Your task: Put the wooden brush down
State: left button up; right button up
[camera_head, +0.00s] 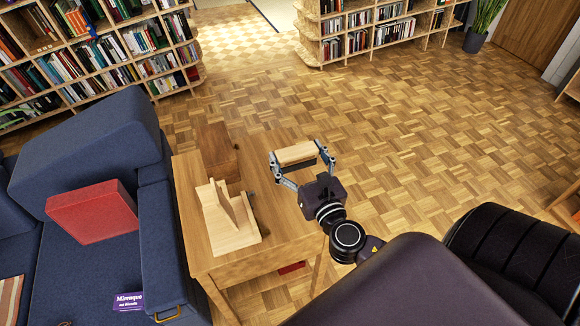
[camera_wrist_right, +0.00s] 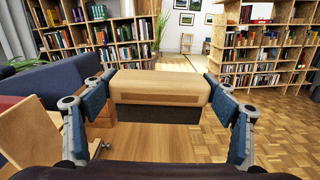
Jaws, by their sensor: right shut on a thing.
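My right gripper (camera_head: 304,165) is shut on the wooden brush (camera_head: 296,153), with one finger at each end of its light wood back. The brush is held level above the right part of the wooden side table (camera_head: 189,217). In the right wrist view the brush (camera_wrist_right: 160,88) spans between the two fingers, wood on top and a dark bristle side below. Open space shows between the brush and the tabletop. My left gripper is not in view.
On the table stand a light wooden angled holder (camera_head: 229,218) and a brown wooden box (camera_head: 217,150). A blue sofa (camera_head: 95,262) with a red cushion (camera_head: 93,211) adjoins the table's left side. The front right tabletop looks clear. Bookshelves (camera_head: 100,60) stand farther back.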

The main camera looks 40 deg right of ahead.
notch_tip(320, 180, down, 13)
jog(key=b, duration=0.3)
jog(key=shift+f+b, duration=0.55)
jog(key=shift+f, duration=1.75)
jog(key=shift+f, duration=0.15)
jog(key=o, duration=1.2)
jog(key=shift+o, duration=0.2)
